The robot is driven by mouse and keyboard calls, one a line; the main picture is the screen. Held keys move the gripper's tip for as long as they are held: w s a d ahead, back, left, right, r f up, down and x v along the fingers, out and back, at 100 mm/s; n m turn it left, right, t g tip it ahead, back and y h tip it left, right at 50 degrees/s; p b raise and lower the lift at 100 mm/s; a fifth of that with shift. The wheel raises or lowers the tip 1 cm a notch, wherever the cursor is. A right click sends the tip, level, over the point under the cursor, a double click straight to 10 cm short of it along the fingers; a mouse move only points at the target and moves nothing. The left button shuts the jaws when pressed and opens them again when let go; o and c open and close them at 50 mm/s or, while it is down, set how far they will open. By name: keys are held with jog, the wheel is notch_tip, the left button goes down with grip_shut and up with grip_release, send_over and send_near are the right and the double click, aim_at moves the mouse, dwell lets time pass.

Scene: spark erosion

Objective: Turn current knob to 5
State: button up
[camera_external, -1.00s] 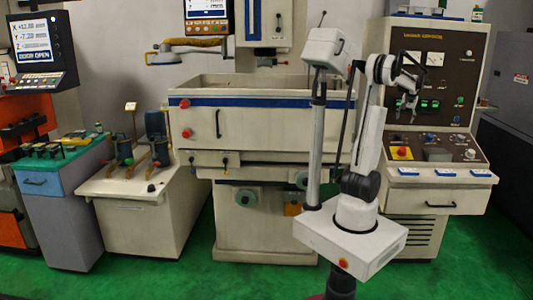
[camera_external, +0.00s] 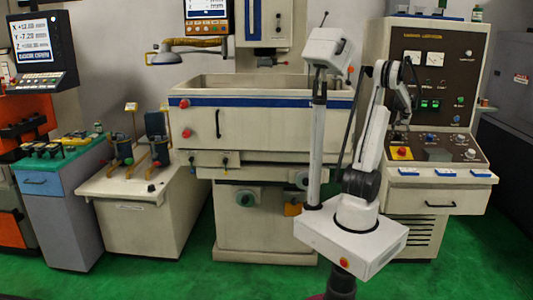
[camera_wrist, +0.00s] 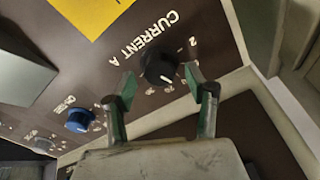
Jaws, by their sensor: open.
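The current knob (camera_wrist: 159,66) is a round black knob on a dark brown panel, with the label "CURRENT A" printed beside it in the wrist view. A white pointer mark shows on its edge nearest my gripper. A "2" is legible on its scale; other numerals are blurred or hidden by the fingers. My gripper (camera_wrist: 166,87) is open, with one green-edged finger at either side of the knob's near edge. I cannot tell whether they touch it. In the external view my gripper (camera_external: 399,130) is low over the left part of the sloped control panel (camera_external: 458,151), and the knob is hidden or too small to make out.
A blue knob (camera_wrist: 80,120) sits to the left of the current knob in the wrist view. A yellow plate (camera_wrist: 92,14) lies above it; in the external view this plate carries a red button (camera_external: 402,152). A pale panel rim (camera_wrist: 262,100) runs along the right.

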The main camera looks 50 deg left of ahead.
jog(key=shift+x, duration=1)
jog(key=c, duration=1.1)
jog(key=shift+c, duration=0.2)
jog(key=n+b, duration=0.1)
jog(key=n, duration=0.2)
jog(key=shift+n, duration=0.3)
jog(key=shift+n+b, duration=0.7)
jog(key=shift+n, duration=1.1)
jog(key=shift+y, duration=0.3)
